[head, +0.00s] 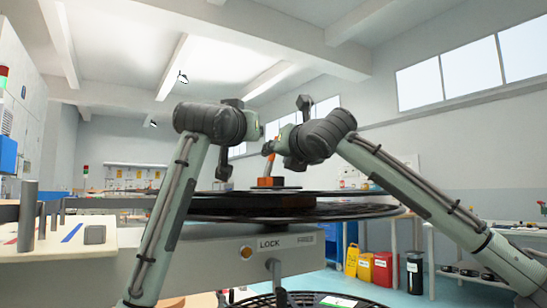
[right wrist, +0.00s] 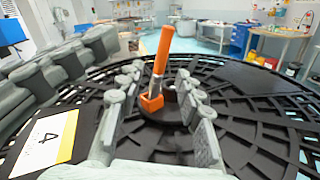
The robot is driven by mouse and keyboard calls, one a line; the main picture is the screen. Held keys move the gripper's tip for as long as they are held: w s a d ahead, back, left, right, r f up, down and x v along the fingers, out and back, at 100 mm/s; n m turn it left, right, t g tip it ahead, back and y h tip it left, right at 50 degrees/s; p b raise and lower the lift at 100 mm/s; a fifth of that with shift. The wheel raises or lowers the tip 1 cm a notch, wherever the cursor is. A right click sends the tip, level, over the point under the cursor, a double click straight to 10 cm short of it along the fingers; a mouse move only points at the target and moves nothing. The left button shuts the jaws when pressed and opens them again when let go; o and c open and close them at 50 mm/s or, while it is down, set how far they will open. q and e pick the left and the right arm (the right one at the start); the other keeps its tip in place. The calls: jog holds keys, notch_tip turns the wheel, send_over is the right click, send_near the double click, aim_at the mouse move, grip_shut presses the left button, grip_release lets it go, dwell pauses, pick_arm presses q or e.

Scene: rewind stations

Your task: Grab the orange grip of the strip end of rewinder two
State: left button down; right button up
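The orange grip (right wrist: 162,52) stands up, slightly tilted, from an orange block (right wrist: 151,103) above the black spoked reel (right wrist: 240,125). In the head view the grip (head: 270,153) and block (head: 266,182) show above the reel's edge (head: 330,207). My right gripper (right wrist: 158,76) is open, with one finger on each side of the grip; I see gaps between fingers and grip. In the head view the right gripper (head: 281,147) is beside the grip, partly hidden by its own wrist. My left gripper (head: 226,170) hangs left of the grip, its fingers not clear.
A grey panel marked LOCK (head: 271,245) is below the reel. A label with a 4 (right wrist: 48,140) lies at the left in the wrist view. Yellow and red bins (head: 366,271) stand behind right. My left arm is close on the left.

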aim_at(273, 156)
jog(key=shift+x, duration=2.6)
jog(key=shift+c, duration=0.4)
grip_shut()
pick_arm(q)
jog(key=shift+r, duration=0.6)
jog(key=v, duration=1.2)
jog(key=shift+r, duration=0.1)
